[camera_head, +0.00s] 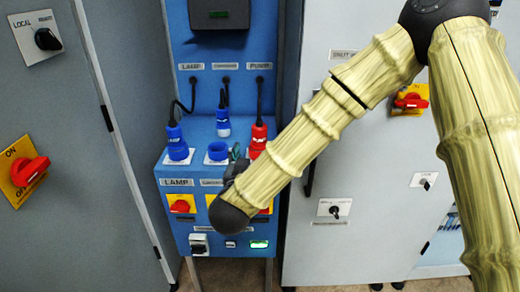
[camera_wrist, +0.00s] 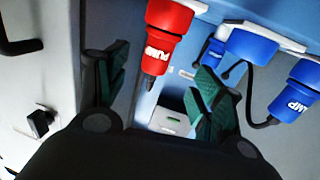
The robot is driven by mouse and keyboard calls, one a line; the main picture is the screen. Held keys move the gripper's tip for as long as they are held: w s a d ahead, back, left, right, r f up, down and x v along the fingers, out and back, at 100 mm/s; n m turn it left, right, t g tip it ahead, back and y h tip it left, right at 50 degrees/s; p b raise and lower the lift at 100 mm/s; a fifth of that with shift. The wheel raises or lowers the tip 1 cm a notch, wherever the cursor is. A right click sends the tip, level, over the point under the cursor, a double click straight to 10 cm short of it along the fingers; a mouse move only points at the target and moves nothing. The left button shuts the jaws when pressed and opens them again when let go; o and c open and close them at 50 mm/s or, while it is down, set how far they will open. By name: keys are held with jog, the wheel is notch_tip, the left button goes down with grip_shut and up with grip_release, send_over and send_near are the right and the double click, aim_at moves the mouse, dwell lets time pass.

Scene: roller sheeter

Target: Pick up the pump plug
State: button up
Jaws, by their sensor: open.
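The pump plug (camera_head: 258,132) is red with a black cable at its top. It sits upright in the red socket on the blue panel's ledge, under the PUMP label. In the wrist view the red plug (camera_wrist: 155,55) with white PUMP lettering lies between the two spread fingers. My gripper (camera_wrist: 160,88) has dark green fingers, open and empty, with a gap on both sides of the plug. In the head view my gripper (camera_head: 236,160) is just left of and in front of the red socket. My forearm hides part of the socket's front.
A blue lamp plug (camera_head: 174,135) sits in its socket at left. Red rotary switches (camera_head: 180,206) are below. Grey cabinets (camera_head: 75,160) flank the panel closely.

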aim_at(258, 132)
jog(key=w, duration=0.1)
jog(key=w+r, duration=0.1)
jog(key=w, duration=0.1)
jog(key=w+d, duration=0.1)
jog(key=w, duration=0.1)
jog(key=shift+w+r, duration=0.25)
jog(key=shift+w+d+r+p, duration=0.1)
jog(key=shift+w+d+p, duration=0.1)
jog(key=shift+w, duration=0.65)
jog(key=shift+w+d+r+p, duration=0.1)
jog(key=shift+w+d, duration=0.1)
jog(key=shift+w, duration=0.65)
jog(key=shift+w+d+r+p, duration=0.1)
jog(key=shift+w+d, duration=0.1)
jog(key=shift+w, duration=0.65)
jog(key=c, duration=1.3)
jog(key=shift+r, duration=0.2)
